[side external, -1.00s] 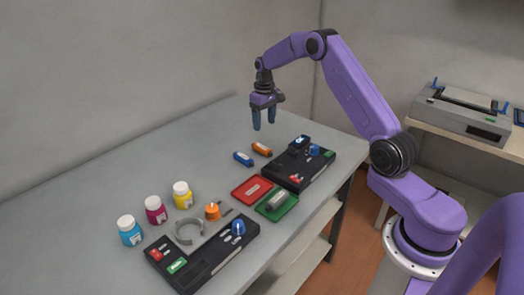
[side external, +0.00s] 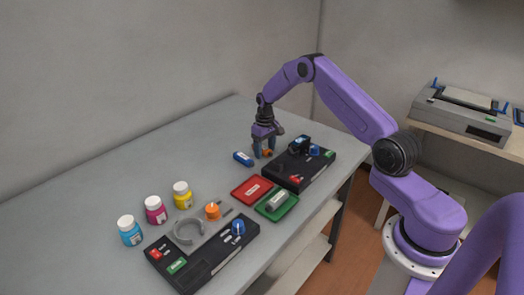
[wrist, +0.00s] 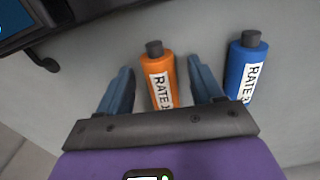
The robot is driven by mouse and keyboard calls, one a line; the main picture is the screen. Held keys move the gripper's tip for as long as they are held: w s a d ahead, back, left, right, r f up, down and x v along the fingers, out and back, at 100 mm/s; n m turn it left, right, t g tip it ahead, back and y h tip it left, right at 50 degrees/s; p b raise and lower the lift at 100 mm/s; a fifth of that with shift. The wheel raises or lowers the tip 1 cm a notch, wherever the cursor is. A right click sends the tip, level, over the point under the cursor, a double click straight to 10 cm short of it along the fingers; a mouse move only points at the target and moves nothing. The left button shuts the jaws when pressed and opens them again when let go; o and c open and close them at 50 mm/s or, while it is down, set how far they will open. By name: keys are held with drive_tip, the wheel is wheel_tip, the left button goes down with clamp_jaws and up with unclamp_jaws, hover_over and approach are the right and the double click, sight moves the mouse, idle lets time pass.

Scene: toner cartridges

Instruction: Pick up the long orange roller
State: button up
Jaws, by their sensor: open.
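The orange roller (wrist: 158,88) lies on the table between the two blue fingers of my gripper (wrist: 163,85) in the wrist view. It has a dark end cap and a white label. There is a visible gap between it and each finger. In the side external view my gripper (side external: 264,153) is low over the table, and the orange roller (side external: 266,153) is partly hidden by the fingers. My gripper is open. A similar blue roller (wrist: 243,68) lies to the right of my gripper in the wrist view; it also shows in the side external view (side external: 243,159).
A black cartridge (side external: 292,168) lies close by on the right. Red (side external: 252,190) and green (side external: 290,209) trays sit in front. Bottles, a grey ring (side external: 189,231) and another black cartridge (side external: 205,258) are farther left. The table behind is clear.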

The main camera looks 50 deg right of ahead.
drive_tip(key=shift+c, duration=0.3)
drive_tip(key=c, duration=1.1)
